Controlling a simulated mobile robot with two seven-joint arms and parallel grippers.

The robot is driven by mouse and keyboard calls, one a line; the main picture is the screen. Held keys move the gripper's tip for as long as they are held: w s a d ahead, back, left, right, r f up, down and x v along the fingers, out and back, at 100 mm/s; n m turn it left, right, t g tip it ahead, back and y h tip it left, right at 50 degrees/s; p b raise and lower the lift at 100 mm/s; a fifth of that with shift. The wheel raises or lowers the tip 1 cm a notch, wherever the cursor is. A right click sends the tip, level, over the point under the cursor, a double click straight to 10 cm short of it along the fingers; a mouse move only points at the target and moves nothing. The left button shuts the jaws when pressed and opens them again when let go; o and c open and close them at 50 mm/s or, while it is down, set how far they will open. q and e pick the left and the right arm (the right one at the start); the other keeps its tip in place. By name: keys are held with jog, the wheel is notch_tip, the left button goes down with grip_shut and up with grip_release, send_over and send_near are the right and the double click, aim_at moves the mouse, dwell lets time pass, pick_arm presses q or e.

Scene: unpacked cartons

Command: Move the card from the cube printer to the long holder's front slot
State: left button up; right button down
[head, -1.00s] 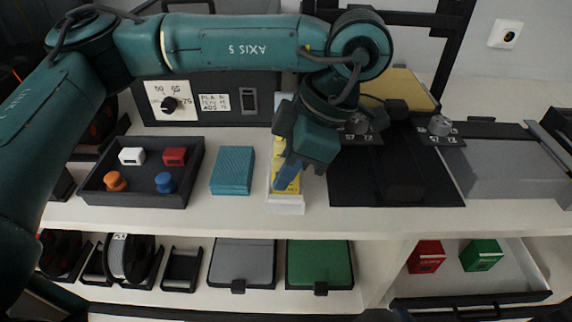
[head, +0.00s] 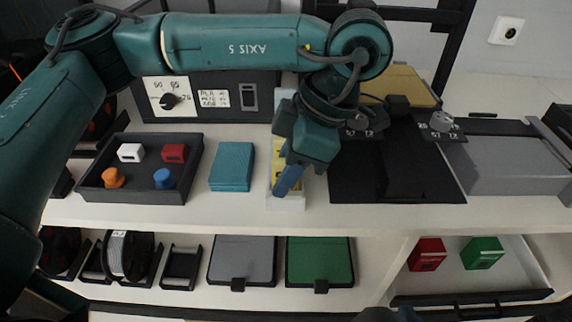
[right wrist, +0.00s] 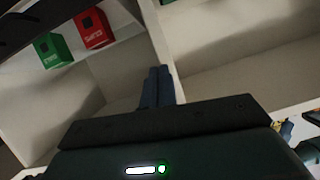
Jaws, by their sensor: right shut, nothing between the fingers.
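A yellow piece (head: 280,160), possibly the card, stands in a white base (head: 286,203) at the middle of the upper shelf, partly hidden by my left gripper. My left gripper (head: 288,182) points down in front of it in the head view, with blue fingers overlapping the yellow. Whether it grips or touches anything cannot be told. My right gripper (right wrist: 158,80) is shut and empty in the right wrist view, below the shelf. Only a bit of it shows at the bottom edge of the head view. I cannot tell for certain which things are the cube printer and the long holder.
A black tray (head: 128,194) with small coloured pieces and a teal block (head: 232,166) stand left of the white base. A black mat (head: 350,180) and a grey box (head: 505,165) are to the right. Below are a red cube (head: 427,254) and green cube (head: 482,253).

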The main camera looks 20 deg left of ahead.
pick_arm(q)
jog(key=shift+v, duration=1.05)
jog(key=p+v, duration=0.2)
jog(key=v, duration=0.9)
jog(key=shift+p, duration=0.3)
pick_arm(e)
jog(key=shift+w+a+r, duration=0.1)
jog(key=shift+a+r, duration=0.1)
jog(key=shift+r, duration=0.6)
pick_arm(q)
jog(key=shift+r, duration=0.1)
